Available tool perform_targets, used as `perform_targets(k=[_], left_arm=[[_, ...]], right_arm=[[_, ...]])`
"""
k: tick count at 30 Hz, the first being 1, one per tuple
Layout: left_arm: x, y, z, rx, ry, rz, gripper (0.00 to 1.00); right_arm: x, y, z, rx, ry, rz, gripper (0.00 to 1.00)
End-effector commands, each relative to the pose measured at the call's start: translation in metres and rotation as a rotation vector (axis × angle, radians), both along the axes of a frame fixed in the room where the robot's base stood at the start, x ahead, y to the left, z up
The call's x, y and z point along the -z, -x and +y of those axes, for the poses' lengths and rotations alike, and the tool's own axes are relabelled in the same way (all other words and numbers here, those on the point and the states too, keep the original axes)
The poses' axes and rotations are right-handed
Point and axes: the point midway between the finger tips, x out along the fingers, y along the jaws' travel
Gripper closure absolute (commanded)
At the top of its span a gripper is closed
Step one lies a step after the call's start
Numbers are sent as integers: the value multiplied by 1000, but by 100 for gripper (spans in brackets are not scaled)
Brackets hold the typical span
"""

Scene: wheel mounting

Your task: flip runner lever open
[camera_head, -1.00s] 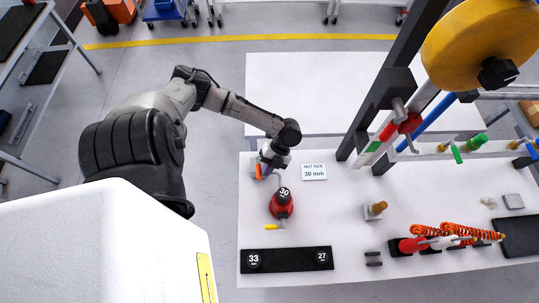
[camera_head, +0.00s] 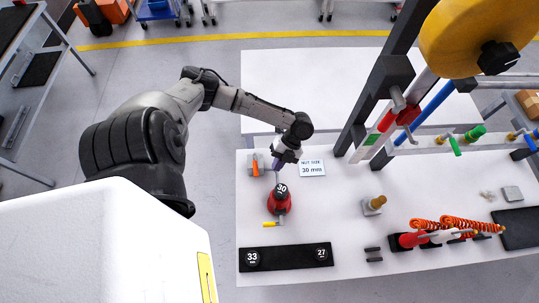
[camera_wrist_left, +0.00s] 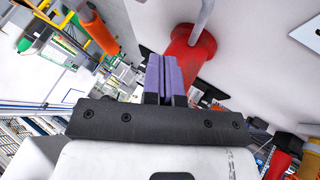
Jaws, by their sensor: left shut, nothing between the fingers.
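The red runner (camera_head: 281,203) stands on the white table with a black cap marked 30. A lever with a yellow end (camera_head: 270,224) sticks out at its near left side. A grey block with an upright orange handle (camera_head: 255,167) stands just behind and left of the runner. My left gripper (camera_head: 278,166) is shut and empty, its purple fingers just behind the runner's cap; I cannot tell whether they touch it. In the left wrist view, the shut purple fingers (camera_wrist_left: 165,76) are beside the red runner body (camera_wrist_left: 187,55), and the orange handle (camera_wrist_left: 98,28) is at upper left.
A sign reading nut size 30 mm (camera_head: 312,169) lies right of the gripper. A black tray (camera_head: 288,258) holds sockets 33 and 27 in front. A brass-topped post (camera_head: 374,205) and a rack with coiled orange hoses (camera_head: 440,228) stand to the right.

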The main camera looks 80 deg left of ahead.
Motion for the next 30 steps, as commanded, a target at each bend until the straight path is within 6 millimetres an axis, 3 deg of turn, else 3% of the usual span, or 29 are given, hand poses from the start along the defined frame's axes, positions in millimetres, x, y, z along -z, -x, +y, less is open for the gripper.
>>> perform_targets(k=[6,12,19,30], left_arm=[[-34,-25,16,-1,-4,-4,100],[-55,-40,25,0,-4,-3,100],[-67,-47,29,0,-2,-1,100],[-68,-48,30,-1,-3,-1,100]], right_arm=[[7,0,-2,-5,8,-1,28],[10,0,-3,-6,10,-1,28],[12,0,-3,-6,9,-1,28],[11,0,-1,-2,3,-3,28]])
